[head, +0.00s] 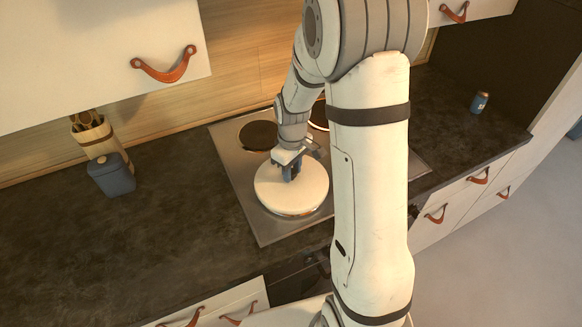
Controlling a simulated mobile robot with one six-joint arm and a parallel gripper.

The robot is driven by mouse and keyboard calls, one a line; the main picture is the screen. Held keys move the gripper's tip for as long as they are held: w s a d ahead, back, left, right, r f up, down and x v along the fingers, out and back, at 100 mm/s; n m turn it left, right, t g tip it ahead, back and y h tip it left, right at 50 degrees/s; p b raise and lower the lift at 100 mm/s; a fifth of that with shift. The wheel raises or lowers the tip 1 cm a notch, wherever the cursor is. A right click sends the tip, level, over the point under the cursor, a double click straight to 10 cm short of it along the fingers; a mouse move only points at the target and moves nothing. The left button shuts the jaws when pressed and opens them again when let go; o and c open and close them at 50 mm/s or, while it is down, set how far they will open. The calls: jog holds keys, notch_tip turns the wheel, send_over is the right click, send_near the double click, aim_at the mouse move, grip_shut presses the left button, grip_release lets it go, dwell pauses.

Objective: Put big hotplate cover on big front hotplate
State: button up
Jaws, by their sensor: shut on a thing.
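The big hotplate cover (272,195) is a round, cream-white disc over the front left part of the steel hob (240,180). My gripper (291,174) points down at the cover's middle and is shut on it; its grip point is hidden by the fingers. The cover looks level. The hotplate beneath is hidden, and I cannot tell whether the cover rests on it or hangs just above. A dark, bare hotplate (258,135) shows at the back left. Another hotplate (319,115) at the back right is partly hidden by my arm. The front right of the hob is hidden by my arm.
A blue-grey jar (112,176) and a utensil holder (95,138) stand on the dark counter (60,235) left of the hob. A small blue can (480,102) stands far right. A white wall cabinet (90,50) hangs at upper left.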

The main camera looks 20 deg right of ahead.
jog(key=shift+f+b, duration=0.5)
jog(key=shift+f, duration=0.15)
dwell(0.4)
jog(key=o, duration=1.1)
jog(key=shift+o, duration=0.2)
jog(key=shift+s, duration=0.1)
jog(key=shift+r, duration=0.1)
jog(key=shift+r+p, duration=2.3)
jog(key=shift+r, duration=1.15)
